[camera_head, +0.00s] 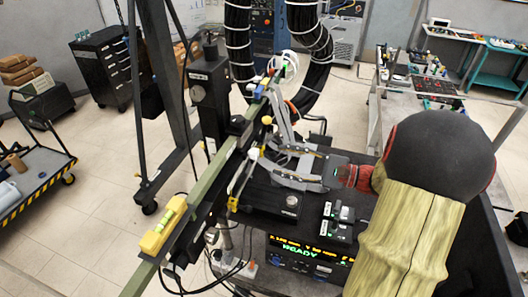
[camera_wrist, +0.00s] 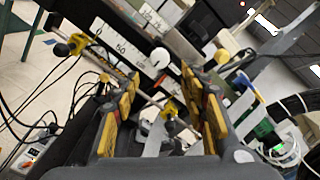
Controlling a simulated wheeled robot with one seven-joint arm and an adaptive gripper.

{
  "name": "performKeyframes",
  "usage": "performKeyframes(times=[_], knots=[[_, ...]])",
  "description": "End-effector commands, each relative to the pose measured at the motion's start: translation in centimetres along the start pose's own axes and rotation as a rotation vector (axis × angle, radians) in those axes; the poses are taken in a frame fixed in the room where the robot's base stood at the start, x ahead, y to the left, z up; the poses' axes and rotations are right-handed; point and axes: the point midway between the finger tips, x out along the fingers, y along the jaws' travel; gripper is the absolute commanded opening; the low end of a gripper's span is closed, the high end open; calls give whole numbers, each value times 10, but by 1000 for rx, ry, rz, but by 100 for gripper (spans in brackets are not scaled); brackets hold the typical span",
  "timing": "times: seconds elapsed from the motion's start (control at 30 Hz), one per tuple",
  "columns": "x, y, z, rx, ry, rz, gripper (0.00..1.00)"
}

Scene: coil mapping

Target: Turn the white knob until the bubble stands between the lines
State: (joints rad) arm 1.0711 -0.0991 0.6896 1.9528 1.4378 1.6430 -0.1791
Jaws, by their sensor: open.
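A yellow spirit level (camera_head: 163,228) lies on the green beam (camera_head: 199,178) at lower left in the head view. Its bubble and lines are too small to read. My gripper (camera_head: 264,135) reaches left towards the beam, its fingers spread apart. In the wrist view, my gripper (camera_wrist: 160,78) is open with yellow pads on both fingers. A round white knob (camera_wrist: 160,57) shows between and beyond the fingertips, in front of a white scale marked 50. Nothing is held between the pads. I cannot tell whether a finger touches the knob.
A black post (camera_head: 209,98) stands behind the beam. Black cables hang around the beam and near the gripper. A lit display reading READY (camera_head: 300,252) sits below the gripper.

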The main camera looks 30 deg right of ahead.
Motion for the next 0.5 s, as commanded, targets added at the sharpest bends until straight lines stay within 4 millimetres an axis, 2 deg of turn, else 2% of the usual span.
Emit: performKeyframes(times=[0.17,0.5], knots=[[12,-1,7,-14,-23,-4,43],[61,-1,9,-12,-23,-1,43]])
